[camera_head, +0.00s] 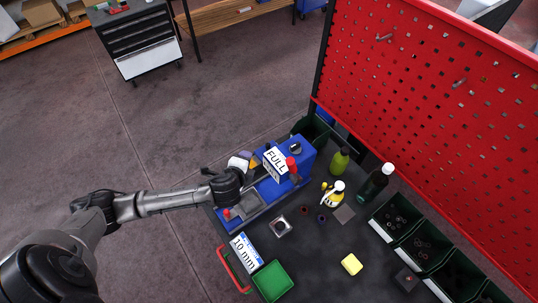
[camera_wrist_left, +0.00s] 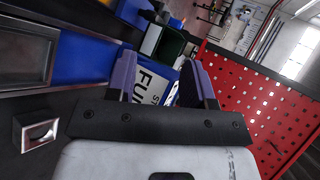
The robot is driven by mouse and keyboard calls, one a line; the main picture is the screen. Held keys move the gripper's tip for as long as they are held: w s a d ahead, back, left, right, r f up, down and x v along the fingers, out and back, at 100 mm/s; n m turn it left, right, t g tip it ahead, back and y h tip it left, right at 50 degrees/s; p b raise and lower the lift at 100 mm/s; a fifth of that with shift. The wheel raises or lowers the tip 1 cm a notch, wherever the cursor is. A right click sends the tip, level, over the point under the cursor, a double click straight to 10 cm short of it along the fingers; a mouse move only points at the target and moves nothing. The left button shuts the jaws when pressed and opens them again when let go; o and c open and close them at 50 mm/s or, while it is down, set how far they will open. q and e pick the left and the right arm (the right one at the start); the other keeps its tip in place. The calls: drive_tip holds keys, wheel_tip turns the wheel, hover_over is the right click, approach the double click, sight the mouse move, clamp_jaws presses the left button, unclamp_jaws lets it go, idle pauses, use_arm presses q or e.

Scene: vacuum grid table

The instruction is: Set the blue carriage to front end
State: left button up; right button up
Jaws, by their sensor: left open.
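A blue machine stands at the table's left edge. Its tall blue block (camera_head: 307,158), which looks like the carriage, is at the far end, with a white FULL sign (camera_head: 274,162) and a red knob (camera_head: 291,164). A low blue base with a grey tray (camera_head: 246,206) lies at the near end. My left gripper (camera_head: 252,160) is open beside the sign, partly hidden by my arm. In the left wrist view, the open fingers (camera_wrist_left: 160,72) point towards the sign (camera_wrist_left: 154,85), with no contact visible. My right gripper is not in view.
A 10 mm sign (camera_head: 246,252), a green tray (camera_head: 272,281) and a red handle (camera_head: 233,269) are at the near edge. Bottles (camera_head: 376,182), a yellow block (camera_head: 352,264) and dark bins (camera_head: 395,219) stand right. A red pegboard (camera_head: 430,100) walls the back.

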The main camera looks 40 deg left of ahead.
sight(268, 145)
use_arm(q)
drive_tip(key=w+a+f+m+t+h, duration=0.2)
drive_tip(key=w+a+f+m, duration=0.3)
drive_tip(key=m, duration=0.7)
drive_tip(key=w+f+m+h, duration=0.1)
drive_tip(key=w+f+m, duration=0.1)
drive_tip(key=w+m, duration=0.1)
drive_tip(key=w+f+m+h+b, duration=0.1)
drive_tip(key=w+f+m, duration=0.1)
drive_tip(key=w+m, duration=0.1)
drive_tip(key=w+d+f+m+t+h+b, duration=0.1)
drive_tip(key=w+f+m, duration=0.2)
drive_tip(key=w+m, duration=0.1)
drive_tip(key=shift+w+d, duration=0.1)
drive_tip(key=shift+w, duration=0.75)
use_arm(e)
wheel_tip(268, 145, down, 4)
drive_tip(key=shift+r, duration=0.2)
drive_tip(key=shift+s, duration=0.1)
use_arm(q)
clamp_jaws()
